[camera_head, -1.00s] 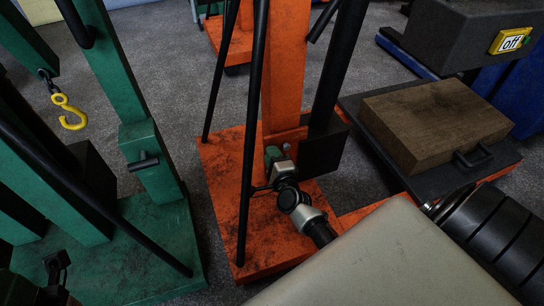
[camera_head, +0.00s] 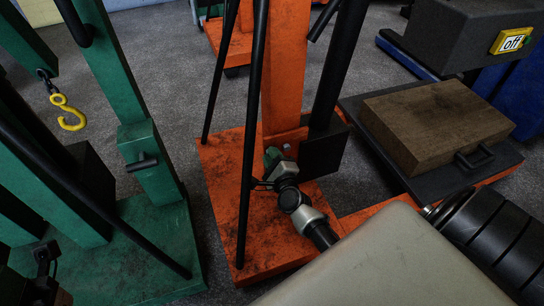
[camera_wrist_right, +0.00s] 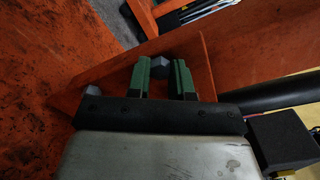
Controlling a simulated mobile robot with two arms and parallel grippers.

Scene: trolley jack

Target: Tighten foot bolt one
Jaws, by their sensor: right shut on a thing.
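The orange jack frame has a foot plate (camera_head: 222,165) on the floor and an upright post (camera_head: 283,70). My right gripper (camera_head: 272,156) is low at the foot of the post. In the right wrist view its two green fingers (camera_wrist_right: 161,78) are shut on a grey bolt head (camera_wrist_right: 159,68) at an orange bracket (camera_wrist_right: 203,75). A second grey bolt head (camera_wrist_right: 90,91) shows to the left, clear of the fingers. The fingers and wrist hide most of the gripped bolt in the head view. I cannot tell the bolts' numbering. My left gripper is not in view.
Black slanted rods (camera_head: 254,120) stand close left of my right gripper, and a black post (camera_head: 340,70) stands to its right. A green frame (camera_head: 155,180) with a yellow hook (camera_head: 68,113) is at left. A wooden block (camera_head: 435,122) lies on a dark tray at right.

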